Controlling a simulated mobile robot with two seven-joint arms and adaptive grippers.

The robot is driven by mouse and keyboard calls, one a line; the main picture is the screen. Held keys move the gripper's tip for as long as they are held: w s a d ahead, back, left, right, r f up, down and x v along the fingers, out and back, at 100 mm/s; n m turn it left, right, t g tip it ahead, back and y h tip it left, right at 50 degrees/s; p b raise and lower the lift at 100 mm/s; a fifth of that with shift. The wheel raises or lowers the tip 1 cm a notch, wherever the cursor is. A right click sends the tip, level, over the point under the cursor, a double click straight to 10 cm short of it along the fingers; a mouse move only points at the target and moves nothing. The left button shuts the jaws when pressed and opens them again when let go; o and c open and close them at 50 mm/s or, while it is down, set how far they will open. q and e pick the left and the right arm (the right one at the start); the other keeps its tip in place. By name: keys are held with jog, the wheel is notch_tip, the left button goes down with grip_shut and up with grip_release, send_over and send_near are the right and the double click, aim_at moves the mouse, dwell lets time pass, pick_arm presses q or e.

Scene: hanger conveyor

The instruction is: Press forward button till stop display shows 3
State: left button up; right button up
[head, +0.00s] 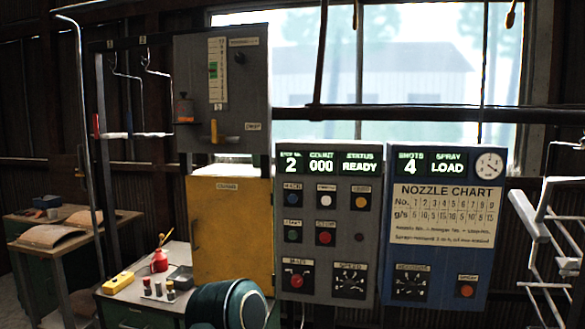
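A grey control panel (341,262) stands at the middle right, facing me. The stop display (290,164) at its top left reads 2. Beside it, the count display (321,165) reads 000 and the status display (358,164) reads READY. The upper button row has a dark blue button (292,198), a white button (326,198) and a yellow-orange button (362,200). Their small labels are blurred, so I cannot tell for sure which is forward. Below are a green button (292,236) and a red button (325,238). Neither of my grippers is in view.
A blue spray panel (435,262) adjoins on the right, showing 4 and LOAD. A yellow cabinet (231,233) stands left of the grey panel, with a dark teal drum-like object (228,305) in front. A white rack (548,245) stands far right.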

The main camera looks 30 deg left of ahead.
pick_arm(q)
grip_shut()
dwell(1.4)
